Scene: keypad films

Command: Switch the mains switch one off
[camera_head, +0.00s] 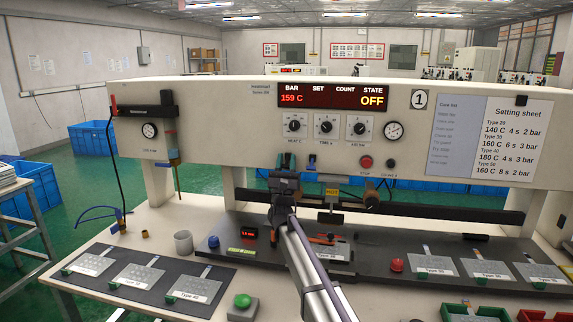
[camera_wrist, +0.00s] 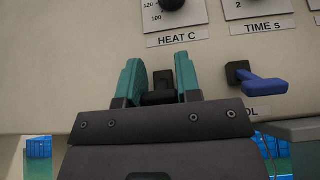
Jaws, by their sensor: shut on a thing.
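My gripper (camera_wrist: 160,86) has its two teal fingers shut on a small black switch lever (camera_wrist: 163,78) on the cream machine front, below the HEAT C knob. The lever's lower label is hidden behind my gripper, so I cannot read its name. In the head view my gripper (camera_head: 284,183) is at the lower edge of the machine panel (camera_head: 220,130) and hides this switch. The red display (camera_head: 331,96) reads 159 C, and its STATE field reads OFF.
A blue lever (camera_wrist: 262,82) sits close to the right of my fingers. A red button (camera_head: 366,162) and a black button (camera_head: 391,163) are further right. The bench below holds a dark mat with plates (camera_head: 134,276) and a green button (camera_head: 242,301).

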